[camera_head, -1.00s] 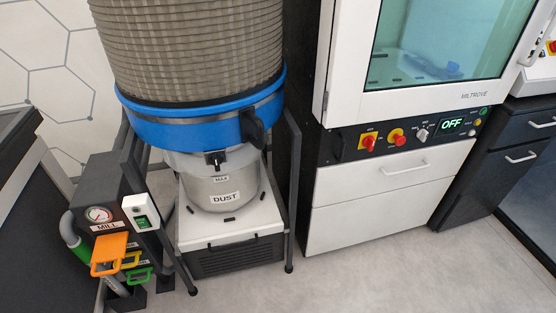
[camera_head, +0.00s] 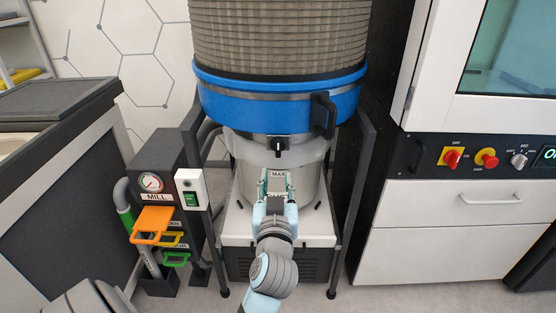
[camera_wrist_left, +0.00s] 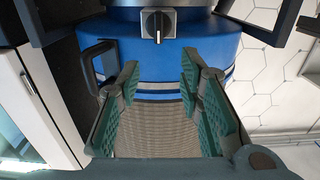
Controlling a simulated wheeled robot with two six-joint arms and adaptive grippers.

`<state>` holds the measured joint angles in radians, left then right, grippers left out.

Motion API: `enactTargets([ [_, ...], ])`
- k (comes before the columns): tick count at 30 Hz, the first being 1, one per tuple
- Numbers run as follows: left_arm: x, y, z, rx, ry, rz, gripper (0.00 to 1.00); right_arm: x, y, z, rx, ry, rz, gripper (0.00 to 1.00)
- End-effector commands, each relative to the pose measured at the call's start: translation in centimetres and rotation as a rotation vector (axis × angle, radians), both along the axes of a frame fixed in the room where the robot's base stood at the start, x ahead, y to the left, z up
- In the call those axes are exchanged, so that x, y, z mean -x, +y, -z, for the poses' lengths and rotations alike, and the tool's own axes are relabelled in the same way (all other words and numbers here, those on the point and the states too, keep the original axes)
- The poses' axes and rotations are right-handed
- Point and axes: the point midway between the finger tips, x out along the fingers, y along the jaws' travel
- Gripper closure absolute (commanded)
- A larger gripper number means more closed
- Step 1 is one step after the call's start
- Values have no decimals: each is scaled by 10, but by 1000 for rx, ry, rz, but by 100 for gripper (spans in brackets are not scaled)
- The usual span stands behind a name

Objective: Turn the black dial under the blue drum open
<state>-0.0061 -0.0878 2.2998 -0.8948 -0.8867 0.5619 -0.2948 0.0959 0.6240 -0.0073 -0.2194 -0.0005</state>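The black dial (camera_head: 278,147) sits on a small plate under the blue drum (camera_head: 225,107), at the drum's front. In the left wrist view, which looks inverted, the dial (camera_wrist_left: 157,24) shows on its grey plate with a white pointer line roughly upright in the picture. My left gripper (camera_head: 277,178) is in front of the grey dust container, a little below the dial in the head view. Its two green-padded fingers (camera_wrist_left: 159,76) are apart with nothing between them. They do not appear to touch the dial. My right gripper is out of view.
The grey container (camera_head: 309,182) with a MAX label stands below the dial, between dark frame legs. A black handle (camera_head: 323,115) juts from the drum, right of the dial. A mill panel (camera_head: 157,185) with a gauge and coloured handles stands left. A white cabinet (camera_head: 455,225) stands right.

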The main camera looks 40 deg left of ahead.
Motion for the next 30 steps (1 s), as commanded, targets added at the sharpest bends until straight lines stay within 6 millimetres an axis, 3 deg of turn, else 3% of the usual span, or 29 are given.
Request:
enactTargets([
  [10,-73,56,-2,-8,2,0,67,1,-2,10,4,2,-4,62],
  [15,-100,76,-1,-6,4,2,67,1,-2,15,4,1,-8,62],
  [26,-109,82,-2,-3,4,3,67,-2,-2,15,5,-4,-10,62],
  [30,-109,82,-2,-4,4,4,86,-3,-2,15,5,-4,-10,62],
])
